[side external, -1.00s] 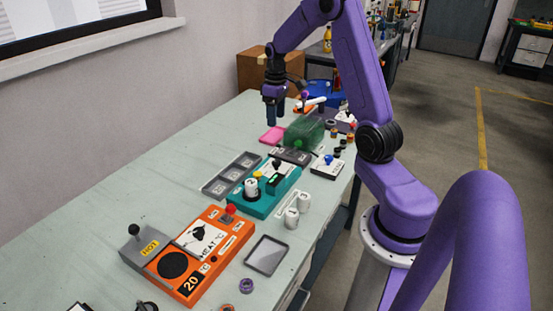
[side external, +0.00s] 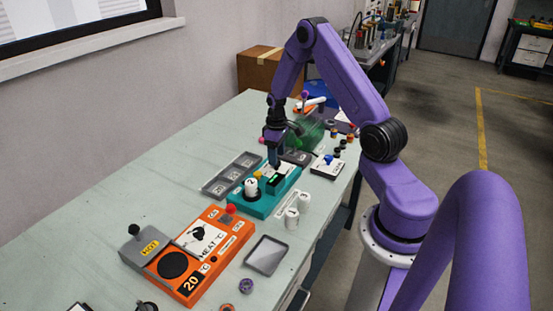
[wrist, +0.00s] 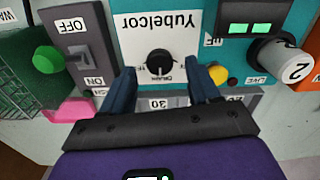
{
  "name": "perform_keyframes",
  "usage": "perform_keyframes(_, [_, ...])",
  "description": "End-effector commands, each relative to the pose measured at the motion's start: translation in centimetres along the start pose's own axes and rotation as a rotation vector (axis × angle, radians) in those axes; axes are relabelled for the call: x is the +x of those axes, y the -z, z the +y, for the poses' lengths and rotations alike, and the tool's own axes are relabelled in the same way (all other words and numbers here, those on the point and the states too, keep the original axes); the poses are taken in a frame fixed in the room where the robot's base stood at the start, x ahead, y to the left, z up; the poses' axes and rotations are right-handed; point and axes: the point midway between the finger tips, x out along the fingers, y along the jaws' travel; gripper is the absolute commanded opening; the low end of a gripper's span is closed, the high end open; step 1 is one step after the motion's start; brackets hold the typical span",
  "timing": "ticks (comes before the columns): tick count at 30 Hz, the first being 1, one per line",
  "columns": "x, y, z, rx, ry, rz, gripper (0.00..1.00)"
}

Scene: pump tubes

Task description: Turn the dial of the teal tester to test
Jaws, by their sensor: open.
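The teal tester (side external: 262,206) stands mid-table in the side view. In the wrist view its upside-down "Yubelcor" panel (wrist: 135,30) carries a black dial (wrist: 159,62) with a small pale mark and tiny lettering below it; I cannot read the setting surely. A display with green lights (wrist: 250,28) is beside the panel. My gripper (wrist: 163,88) is open and empty, its blue fingers pointing at the panel on either side of the dial's lower area, apart from the dial. In the side view my gripper (side external: 278,162) is over the tester's far end.
A white cylinder marked 2 (wrist: 280,60) stands on the tester near a yellow knob (wrist: 217,74). A grey switch box (wrist: 80,45), green knob (wrist: 47,60) and pink block (wrist: 68,110) are close by. The orange heater (side external: 205,250) and a grey tray (side external: 267,255) are nearer the camera.

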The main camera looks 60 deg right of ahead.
Motion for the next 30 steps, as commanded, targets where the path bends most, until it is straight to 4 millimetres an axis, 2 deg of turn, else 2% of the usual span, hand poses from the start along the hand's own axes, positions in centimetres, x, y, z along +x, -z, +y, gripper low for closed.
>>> perform_keyframes(6, [1.9, 0.0, 0.0, 0.000, 0.000, 0.000, 0.61])
perform_keyframes(17, [2.2, 0.1, 0.0, 0.000, -0.001, 0.002, 0.61])
perform_keyframes(22, [2.2, 0.1, 0.0, 0.000, -0.001, 0.002, 0.09])
perform_keyframes(23, [2.2, 0.1, 0.0, 0.000, -0.001, 0.002, 0.05])
perform_keyframes(30, [2.2, 0.0, 0.0, 0.014, -0.001, 0.001, 0.05])
